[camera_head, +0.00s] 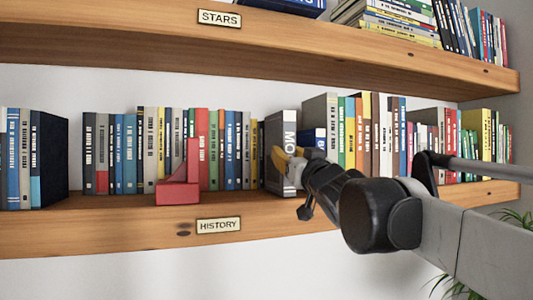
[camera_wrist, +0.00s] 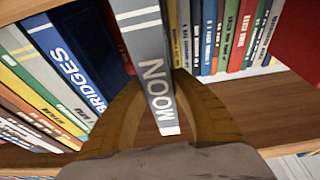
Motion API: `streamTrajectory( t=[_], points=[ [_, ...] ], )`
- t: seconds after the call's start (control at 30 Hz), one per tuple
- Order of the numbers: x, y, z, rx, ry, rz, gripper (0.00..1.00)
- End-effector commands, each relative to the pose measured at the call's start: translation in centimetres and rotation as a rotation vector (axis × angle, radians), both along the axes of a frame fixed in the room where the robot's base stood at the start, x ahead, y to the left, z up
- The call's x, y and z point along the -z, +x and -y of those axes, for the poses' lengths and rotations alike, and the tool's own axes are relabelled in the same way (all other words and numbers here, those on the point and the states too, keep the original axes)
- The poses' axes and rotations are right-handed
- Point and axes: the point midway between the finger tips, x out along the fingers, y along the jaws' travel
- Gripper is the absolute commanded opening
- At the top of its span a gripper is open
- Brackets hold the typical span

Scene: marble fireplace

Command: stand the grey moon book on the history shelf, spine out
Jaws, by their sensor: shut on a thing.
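The grey moon book (camera_head: 275,150) is upright at the history shelf (camera_head: 120,232), in a gap in the book row, with its lettered spine facing out. It sticks out a little in front of its neighbours. My gripper (camera_head: 285,158) is shut on it. In the wrist view, the spine reading MOON (camera_wrist: 155,85) is between the two yellow fingers of my gripper (camera_wrist: 160,100). I cannot tell whether its lower end rests on the board. The HISTORY label (camera_head: 218,225) is on the shelf's front edge.
A blue BRIDGES book (camera_wrist: 75,60) is beside the moon book, with a grey book (camera_head: 318,108) nearby. Slim books stand on its other side. A red bookend (camera_head: 178,190) sits near the shelf's front edge. The STARS shelf (camera_head: 120,38) overhangs above.

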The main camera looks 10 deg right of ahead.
Motion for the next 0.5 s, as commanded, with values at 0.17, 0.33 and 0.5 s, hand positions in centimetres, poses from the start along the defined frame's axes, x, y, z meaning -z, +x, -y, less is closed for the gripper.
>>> streamTrajectory(
  t=[0.17, 0.33, 0.5],
  points=[
    [-0.1, -0.02, -0.02, -0.001, 0.0, 0.002, 0.0],
    [-0.01, -0.02, -0.02, -0.001, 0.0, 0.002, 0.0],
    [0.23, -0.01, -0.02, -0.001, 0.0, 0.002, 0.0]
  ],
)
